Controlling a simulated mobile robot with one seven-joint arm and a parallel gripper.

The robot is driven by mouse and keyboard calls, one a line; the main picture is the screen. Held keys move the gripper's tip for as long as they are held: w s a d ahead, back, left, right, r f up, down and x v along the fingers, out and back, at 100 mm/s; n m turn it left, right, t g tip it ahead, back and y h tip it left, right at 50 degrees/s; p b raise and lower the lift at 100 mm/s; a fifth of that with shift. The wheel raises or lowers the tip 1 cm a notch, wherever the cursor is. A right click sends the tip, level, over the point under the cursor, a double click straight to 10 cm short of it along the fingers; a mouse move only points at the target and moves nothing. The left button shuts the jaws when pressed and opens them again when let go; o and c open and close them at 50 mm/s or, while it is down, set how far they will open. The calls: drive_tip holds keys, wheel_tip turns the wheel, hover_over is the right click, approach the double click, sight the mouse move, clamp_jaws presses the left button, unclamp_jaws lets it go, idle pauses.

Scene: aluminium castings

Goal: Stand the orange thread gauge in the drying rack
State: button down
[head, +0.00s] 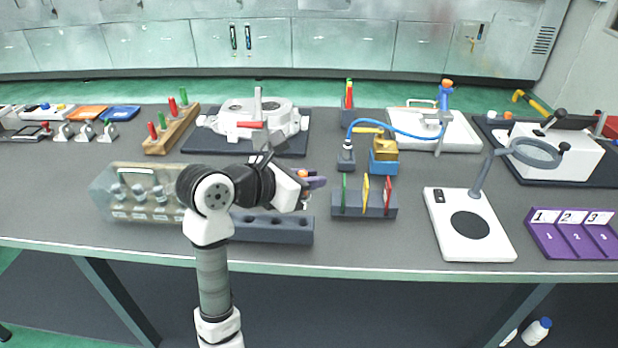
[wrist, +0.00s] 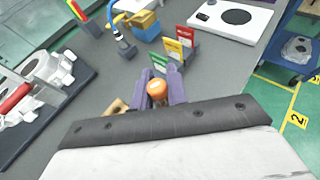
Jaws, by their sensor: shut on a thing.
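My gripper (head: 316,183) is shut on the orange thread gauge (wrist: 157,89). The gauge's rounded orange end shows between the purple fingers in the wrist view; the rest of it is hidden. In the head view the gripper is above the table, just right of the grey block with round holes (head: 272,229), which looks like the drying rack. Part of this block is hidden behind my arm, and the holes I can see look empty. A wooden stand (head: 160,146) with red and green handled gauges is at the back left.
A grey holder (head: 350,208) with green, yellow and red cards stands close right of the gripper. A clear case (head: 120,212) with knobs adjoins the block at left. A white lamp base (head: 490,243) and purple numbered tray (head: 575,247) lie farther right. The table's front edge is near.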

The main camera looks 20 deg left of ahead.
drive_tip(key=shift+f+b, duration=1.1)
drive_tip(key=shift+f, duration=0.4)
drive_tip(key=shift+b, duration=0.85)
idle(0.7)
drive_tip(key=shift+f+b, duration=1.9)
drive_tip(key=shift+b, duration=0.2)
drive_tip(key=c, duration=1.3)
unclamp_jaws()
drive_tip(key=shift+r, duration=0.1)
drive_tip(key=b+v, duration=0.1)
drive_tip(key=v, duration=1.3)
drive_tip(key=shift+w, duration=0.1)
